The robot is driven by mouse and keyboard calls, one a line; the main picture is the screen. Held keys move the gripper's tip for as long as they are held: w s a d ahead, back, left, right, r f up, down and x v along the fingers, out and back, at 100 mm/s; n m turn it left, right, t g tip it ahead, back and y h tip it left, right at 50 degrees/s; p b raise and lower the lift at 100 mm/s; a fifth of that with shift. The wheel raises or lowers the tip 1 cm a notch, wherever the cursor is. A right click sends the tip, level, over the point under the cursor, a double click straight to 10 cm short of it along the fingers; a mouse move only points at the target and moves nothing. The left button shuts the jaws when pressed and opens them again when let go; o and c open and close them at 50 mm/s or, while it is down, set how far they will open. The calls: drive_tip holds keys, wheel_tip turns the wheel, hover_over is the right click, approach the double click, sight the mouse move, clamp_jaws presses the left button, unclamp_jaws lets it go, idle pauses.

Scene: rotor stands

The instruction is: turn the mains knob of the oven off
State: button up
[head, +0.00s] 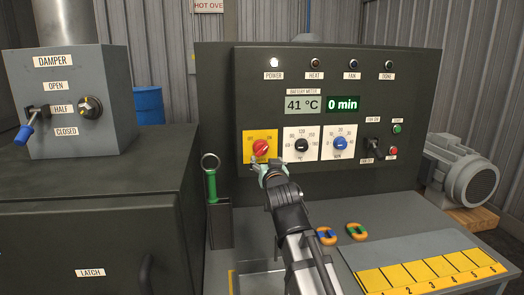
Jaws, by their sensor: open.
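The oven's mains knob (261,147) is red and sits on a yellow plate (250,158) at the lower left of the dark control panel. The plate has small markings, with "ON" at its upper right; the knob's pointer is too small to read surely. My gripper (258,168) is open just below the knob, close in front of the plate. I cannot tell whether its fingers touch the knob. The power lamp (274,62) is lit white. The displays read 41 °C (300,104) and 0 min (343,104).
A black temperature knob (302,145), a blue timer knob (340,144) and a fan lever (375,148) are to the right. A green-handled tool (211,185) stands in a holder at the left. Two orange rings (326,236) lie on the bench beside my arm.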

sight(262, 151)
drive_tip(key=p+x, duration=0.1)
drive_tip(key=x, duration=0.9)
drive_tip(key=shift+d, duration=0.1)
drive_tip(key=c, duration=1.2)
